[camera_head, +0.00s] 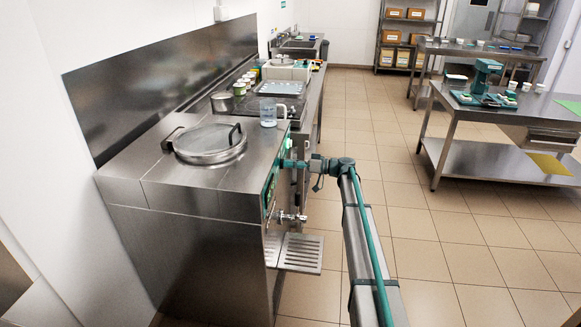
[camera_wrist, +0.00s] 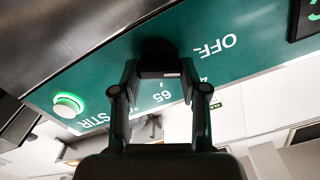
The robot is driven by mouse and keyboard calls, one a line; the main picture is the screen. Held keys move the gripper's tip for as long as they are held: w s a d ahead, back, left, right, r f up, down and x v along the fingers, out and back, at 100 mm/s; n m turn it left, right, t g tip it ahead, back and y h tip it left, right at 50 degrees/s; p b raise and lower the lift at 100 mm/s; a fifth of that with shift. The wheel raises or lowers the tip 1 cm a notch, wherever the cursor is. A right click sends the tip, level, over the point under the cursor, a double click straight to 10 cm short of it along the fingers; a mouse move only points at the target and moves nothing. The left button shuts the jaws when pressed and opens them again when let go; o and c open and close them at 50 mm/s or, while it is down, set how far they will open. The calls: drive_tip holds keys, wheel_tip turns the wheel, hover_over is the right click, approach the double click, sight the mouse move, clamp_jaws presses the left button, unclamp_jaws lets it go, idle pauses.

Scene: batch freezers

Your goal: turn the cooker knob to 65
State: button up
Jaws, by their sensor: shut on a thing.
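The cooker (camera_head: 170,205) is a steel unit with a round lidded pot in its top and a green control panel (camera_head: 270,190) on its front. My gripper (camera_head: 288,163) reaches the upper part of this panel from the right. In the wrist view, the fingers of my gripper (camera_wrist: 160,72) are shut on the black knob (camera_wrist: 158,50), one on each side. The green panel (camera_wrist: 240,62) carries printed marks around the knob: OFF, a partly hidden label starting with 4, and 65. The knob's pointer cannot be made out. The head view hides the knob behind my gripper.
A lit green button (camera_wrist: 68,104) sits near the STIR label, left of my gripper. A dark display (camera_wrist: 307,18) is at the upper right. A tap (camera_head: 290,217) and slatted drip shelf (camera_head: 301,252) lie below the panel. The tiled aisle to the right is clear.

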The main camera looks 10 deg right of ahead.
drive_tip(key=shift+w+d+f+m+p, duration=0.1)
drive_tip(key=shift+f+m+p, duration=0.05)
drive_tip(key=shift+m, duration=2.8)
drive_tip(key=shift+a+f+m+p, duration=0.1)
drive_tip(key=shift+m, duration=2.9)
drive_tip(key=shift+w+d+f+m+p, duration=0.1)
drive_tip(key=shift+f+m+p, duration=0.05)
drive_tip(key=shift+m, duration=2.8)
drive_tip(key=shift+s, duration=0.1)
drive_tip(key=o, duration=1.1)
drive_tip(key=shift+o, duration=0.2)
drive_tip(key=v, duration=1.2)
